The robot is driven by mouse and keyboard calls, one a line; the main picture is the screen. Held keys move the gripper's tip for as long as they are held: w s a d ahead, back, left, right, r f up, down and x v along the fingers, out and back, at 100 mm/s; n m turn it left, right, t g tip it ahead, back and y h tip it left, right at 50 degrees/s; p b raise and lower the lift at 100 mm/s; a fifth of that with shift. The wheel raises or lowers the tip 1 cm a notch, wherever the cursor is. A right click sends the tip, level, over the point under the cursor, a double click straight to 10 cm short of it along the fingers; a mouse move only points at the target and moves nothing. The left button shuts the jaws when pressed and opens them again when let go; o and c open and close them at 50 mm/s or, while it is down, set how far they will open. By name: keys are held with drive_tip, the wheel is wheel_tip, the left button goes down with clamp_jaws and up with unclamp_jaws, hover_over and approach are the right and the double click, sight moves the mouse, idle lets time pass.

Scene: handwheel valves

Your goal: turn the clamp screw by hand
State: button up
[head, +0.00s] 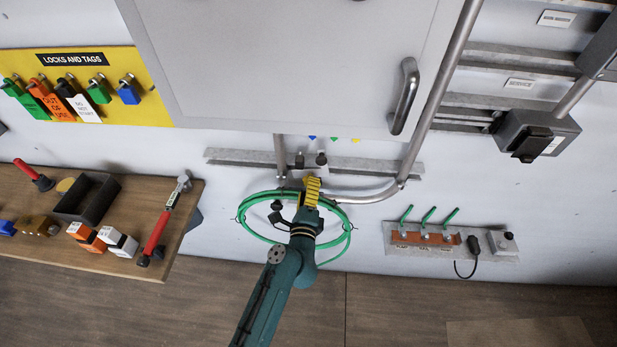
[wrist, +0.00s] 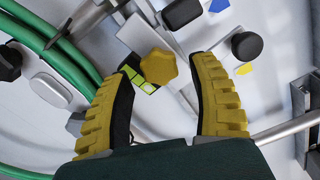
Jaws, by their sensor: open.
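A yellow lobed knob (wrist: 158,66), which looks like the head of the clamp screw, shows in the wrist view on a pale bracket with a yellow-green label beside it. My gripper (wrist: 165,78) has its two yellow ribbed fingers apart, one to the left and one to the right of the knob. I see no finger touching it; how far the knob lies beyond the tips is hard to tell. In the head view my gripper (head: 312,189) is at the wall inside the upper part of a green ring, and it hides the knob.
The green ring (head: 348,240) surrounds my wrist closely. A bent metal pipe (head: 375,196) runs just right of the gripper. Two black knobs (wrist: 182,13) (wrist: 246,46) sit beyond the fingers. A wooden bench (head: 110,190) stands left; a grey cabinet (head: 290,60) hangs above.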

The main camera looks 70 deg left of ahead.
drive_tip(key=shift+f, duration=0.1)
drive_tip(key=shift+a, duration=0.1)
drive_tip(key=shift+b+x, duration=0.45)
drive_tip(key=shift+x, duration=0.5)
drive_tip(key=c, duration=0.9)
drive_tip(key=shift+f+n+b, duration=0.25)
drive_tip(key=shift+n+b, duration=0.7)
drive_tip(key=shift+n, duration=0.25)
drive_tip(key=shift+c, duration=0.2)
drive_tip(key=o, duration=0.5)
drive_tip(key=shift+r+n, duration=0.15)
drive_tip(key=shift+n, duration=0.45)
drive_tip(key=o, duration=0.5)
drive_tip(key=shift+r, duration=0.15)
